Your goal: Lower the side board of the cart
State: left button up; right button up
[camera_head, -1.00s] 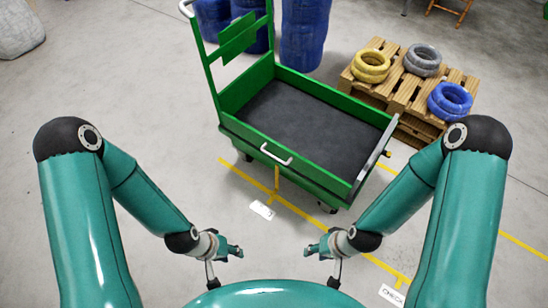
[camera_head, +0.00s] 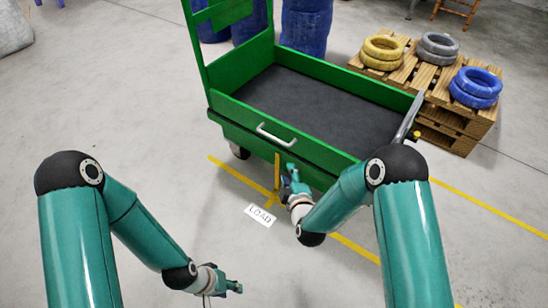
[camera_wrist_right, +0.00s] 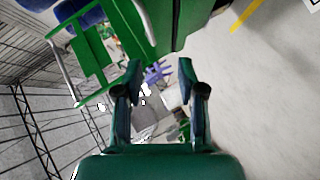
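The green cart's near side board (camera_head: 318,153) stands upright along the edge of its dark bed. A pale bar handle (camera_head: 275,135) is on the board. My right gripper (camera_head: 293,182) is just in front of the board, below and right of the handle. In the right wrist view my right gripper (camera_wrist_right: 160,68) has its fingers spread with nothing between them. A green panel (camera_wrist_right: 188,22) is beyond the fingertips there. My left gripper (camera_head: 236,287) is low over the floor, away from the cart; its finger opening is too small to tell.
A wooden pallet (camera_head: 462,125) behind the cart's right end holds yellow, grey and blue coils. Blue barrels (camera_head: 306,28) stand behind the cart. A floor label (camera_head: 260,215) and yellow lines lie in front. The floor at left is free.

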aim_at(274, 139)
pick_arm(q)
notch_tip(274, 139, down, 10)
jog(key=b, duration=0.8)
jog(key=shift+r, duration=0.15)
pick_arm(e)
jog(key=shift+w+a+f+n+t, duration=0.35)
jog(key=shift+w+a+f, duration=0.3)
jog(key=shift+w, duration=2.4)
jog(key=shift+w+a+f+n+t, duration=0.25)
jog(key=shift+w+a+f+n, duration=0.4)
jog(key=shift+w, duration=2.45)
jog(key=shift+w+a+f+n+t, duration=0.1)
jog(key=shift+w+a+f+t, duration=0.55)
jog(key=shift+w, duration=2.4)
jog(key=shift+a+r+g, duration=0.25)
jog(key=shift+r+g, duration=0.05)
jog(key=shift+g, duration=0.05)
grip_shut()
